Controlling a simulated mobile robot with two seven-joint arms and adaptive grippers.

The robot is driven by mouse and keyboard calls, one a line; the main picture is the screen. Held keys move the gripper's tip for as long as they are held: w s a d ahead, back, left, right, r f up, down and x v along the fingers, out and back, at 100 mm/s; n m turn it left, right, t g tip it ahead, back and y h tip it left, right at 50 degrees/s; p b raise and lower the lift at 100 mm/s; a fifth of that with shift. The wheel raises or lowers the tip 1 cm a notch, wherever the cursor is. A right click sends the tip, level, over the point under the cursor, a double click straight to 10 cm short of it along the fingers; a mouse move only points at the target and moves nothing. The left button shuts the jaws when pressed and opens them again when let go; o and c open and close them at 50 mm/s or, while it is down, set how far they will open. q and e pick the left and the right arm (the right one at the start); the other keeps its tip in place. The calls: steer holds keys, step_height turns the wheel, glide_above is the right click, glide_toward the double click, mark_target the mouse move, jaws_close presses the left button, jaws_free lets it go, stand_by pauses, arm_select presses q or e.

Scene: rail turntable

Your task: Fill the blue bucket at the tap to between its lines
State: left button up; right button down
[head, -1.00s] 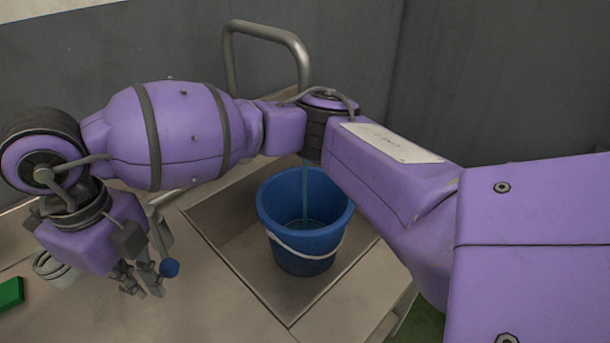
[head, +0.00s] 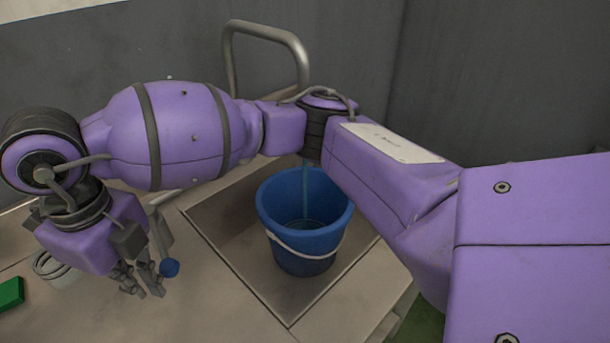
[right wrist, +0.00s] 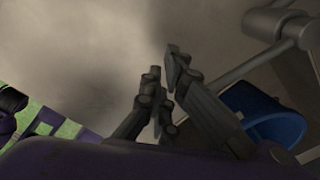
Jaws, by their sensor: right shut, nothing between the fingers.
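The blue bucket (head: 305,243) stands upright in the sink basin, with its pale handle hanging across the front. A thin stream of water (head: 305,190) falls into it from the tap pipe (head: 265,33), whose outlet is hidden behind my right arm. Some water seems to lie inside; the level and the lines cannot be read. My right gripper (head: 142,293) is shut and empty, just left of the knob; contact cannot be told. The bucket also shows in the right wrist view (right wrist: 262,115). My left gripper is out of view.
The sink basin (head: 228,232) is set into a pale counter (head: 200,310). A green block (head: 10,293) and a light round item (head: 52,268) lie at the left. Dark grey walls stand behind. The front of the counter is clear.

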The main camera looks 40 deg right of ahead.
mark_target(160, 272)
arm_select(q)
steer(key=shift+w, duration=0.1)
